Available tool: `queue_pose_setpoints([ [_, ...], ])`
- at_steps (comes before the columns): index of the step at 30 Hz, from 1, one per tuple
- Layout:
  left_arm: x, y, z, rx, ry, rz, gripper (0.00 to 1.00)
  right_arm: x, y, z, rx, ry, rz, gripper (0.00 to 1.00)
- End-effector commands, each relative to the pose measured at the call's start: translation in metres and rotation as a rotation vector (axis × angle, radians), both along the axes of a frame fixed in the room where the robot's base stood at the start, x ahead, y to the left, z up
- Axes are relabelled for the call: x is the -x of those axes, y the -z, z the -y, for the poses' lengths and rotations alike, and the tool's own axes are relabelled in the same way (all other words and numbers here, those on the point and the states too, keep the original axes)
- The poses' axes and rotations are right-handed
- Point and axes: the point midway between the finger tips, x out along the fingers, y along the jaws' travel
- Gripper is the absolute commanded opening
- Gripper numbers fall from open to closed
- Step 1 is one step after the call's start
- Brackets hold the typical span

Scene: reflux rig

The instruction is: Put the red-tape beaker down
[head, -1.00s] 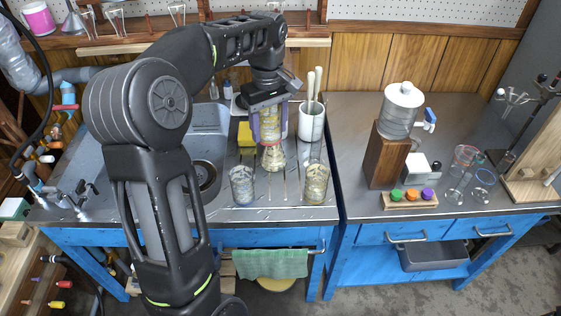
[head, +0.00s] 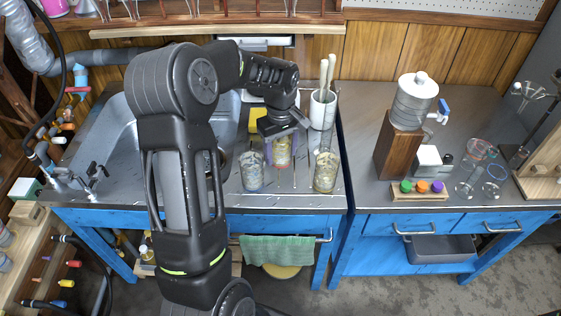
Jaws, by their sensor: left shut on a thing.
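My left gripper (head: 282,150) is shut on the red-tape beaker (head: 282,158), a glass with yellowish contents. It is low over the drainer area right of the sink, between two other glass beakers. One beaker (head: 252,176) stands close on its left and another (head: 325,176) stands to its right. The wrist hides the top of the held beaker. I cannot tell whether its base touches the steel surface. My right gripper is not in view.
A white pot (head: 322,110) with wooden handles stands behind the right beaker. A yellow sponge (head: 257,118) lies behind the left one. The sink (head: 115,150) is at left. A water dispenser (head: 412,103) stands on the right bench (head: 370,100).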

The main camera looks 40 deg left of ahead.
Motion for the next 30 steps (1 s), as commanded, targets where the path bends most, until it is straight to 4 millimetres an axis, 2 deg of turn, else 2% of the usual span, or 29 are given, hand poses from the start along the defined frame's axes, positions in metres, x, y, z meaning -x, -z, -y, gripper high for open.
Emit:
queue_pose_setpoints([
  [7, 0.000, 0.004, 0.000, 0.000, 0.001, -0.002, 0.03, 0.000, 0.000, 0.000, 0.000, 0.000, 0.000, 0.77],
  [16, 0.000, 0.042, 0.000, 0.001, 0.001, -0.001, 0.03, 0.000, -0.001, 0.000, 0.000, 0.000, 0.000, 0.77],
  [29, 0.000, 0.049, 0.000, 0.000, 0.001, 0.000, 0.03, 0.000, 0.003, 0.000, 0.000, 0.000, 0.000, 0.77],
  [30, 0.000, 0.048, 0.000, 0.001, 0.001, 0.000, 0.58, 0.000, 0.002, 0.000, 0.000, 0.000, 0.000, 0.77],
])
